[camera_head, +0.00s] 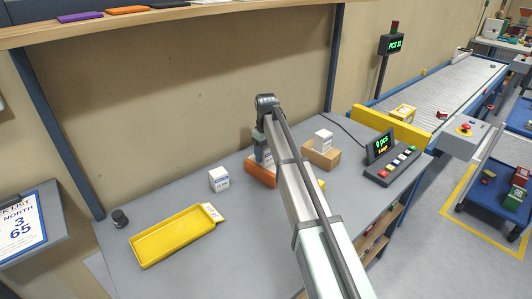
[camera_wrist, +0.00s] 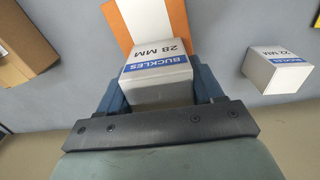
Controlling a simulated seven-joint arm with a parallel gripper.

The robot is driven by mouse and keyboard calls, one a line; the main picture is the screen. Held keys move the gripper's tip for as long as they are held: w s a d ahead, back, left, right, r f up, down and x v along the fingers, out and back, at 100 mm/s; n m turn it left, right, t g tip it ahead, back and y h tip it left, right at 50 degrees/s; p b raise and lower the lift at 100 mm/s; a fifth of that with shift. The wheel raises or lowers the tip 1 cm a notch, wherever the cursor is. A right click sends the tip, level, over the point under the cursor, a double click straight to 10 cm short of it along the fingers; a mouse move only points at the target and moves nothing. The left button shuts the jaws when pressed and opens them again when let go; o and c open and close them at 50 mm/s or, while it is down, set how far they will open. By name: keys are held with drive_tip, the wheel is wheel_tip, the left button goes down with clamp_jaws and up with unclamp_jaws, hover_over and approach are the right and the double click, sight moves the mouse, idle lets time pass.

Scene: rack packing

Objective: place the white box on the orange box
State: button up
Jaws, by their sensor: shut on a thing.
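My gripper (camera_wrist: 160,92) is shut on a white box (camera_wrist: 158,62) with a blue band reading "BUCKLES 28 MM". In the head view my gripper (camera_head: 262,145) is partly behind my arm, and the held white box (camera_head: 267,157) shows only in part. The orange box (camera_head: 261,174) lies on the table just below the held box. In the wrist view the orange box (camera_wrist: 176,22), with a pale middle stripe, reaches out from behind the held box. Whether the two touch I cannot tell.
Another white box (camera_wrist: 276,70), marked "22 MM", stands apart; the head view shows it too (camera_head: 219,180). A cardboard box (camera_head: 325,160) with a white box (camera_head: 323,139) is to the right. A yellow tray (camera_head: 150,254), dark cup (camera_head: 120,218) and button panel (camera_head: 391,166) are also on the table.

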sight(266, 147)
drive_tip(key=shift+f, duration=0.1)
drive_tip(key=o, duration=1.2)
drive_tip(key=shift+c, duration=0.2)
wheel_tip(266, 147, up, 12)
drive_tip(key=shift+r, duration=0.15)
